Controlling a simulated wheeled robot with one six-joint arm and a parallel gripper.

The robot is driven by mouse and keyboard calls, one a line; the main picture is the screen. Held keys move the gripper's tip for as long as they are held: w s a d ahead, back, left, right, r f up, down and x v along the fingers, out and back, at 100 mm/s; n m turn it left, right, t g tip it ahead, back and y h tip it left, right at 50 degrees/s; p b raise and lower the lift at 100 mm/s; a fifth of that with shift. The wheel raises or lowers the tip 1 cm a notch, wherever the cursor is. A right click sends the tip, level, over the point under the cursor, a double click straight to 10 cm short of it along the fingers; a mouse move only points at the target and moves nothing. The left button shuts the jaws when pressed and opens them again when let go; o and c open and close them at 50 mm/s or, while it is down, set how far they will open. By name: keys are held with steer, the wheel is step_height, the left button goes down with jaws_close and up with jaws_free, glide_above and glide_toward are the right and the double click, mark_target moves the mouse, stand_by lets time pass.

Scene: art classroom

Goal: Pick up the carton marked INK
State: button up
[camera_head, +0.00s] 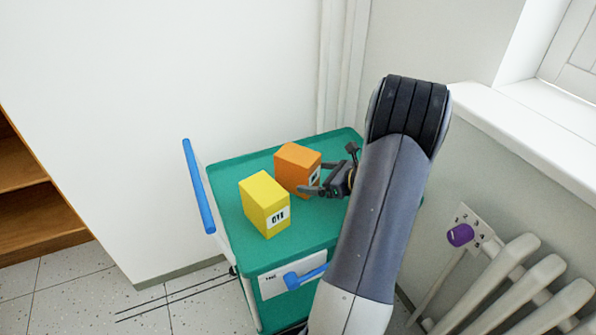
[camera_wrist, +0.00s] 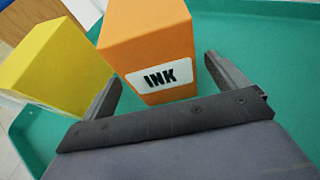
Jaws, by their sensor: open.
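The orange carton (camera_head: 295,165) stands upright on the green top of a cart, toward the back. In the wrist view the orange carton (camera_wrist: 150,42) shows a white label reading INK. A yellow carton (camera_head: 262,200) stands in front of it and to the left, with a partly readable label. My gripper (camera_head: 315,183) is open at the orange carton's right side in the head view. In the wrist view my gripper (camera_wrist: 160,82) has one finger to each side of the carton's labelled lower part. I cannot tell whether either finger touches it.
The yellow carton (camera_wrist: 50,65) is close beside the left finger. The cart top (camera_head: 235,235) has a raised rim and a blue handle (camera_head: 198,187) at left. A radiator (camera_head: 510,275) with a purple knob and a window sill stand at right. A wooden shelf (camera_head: 30,190) is far left.

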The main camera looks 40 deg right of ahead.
steer(key=b+x, duration=0.1)
steer(key=x, duration=0.4)
steer(key=shift+w, duration=0.15)
steer(key=shift+c, duration=0.3)
steer(key=c, duration=1.4)
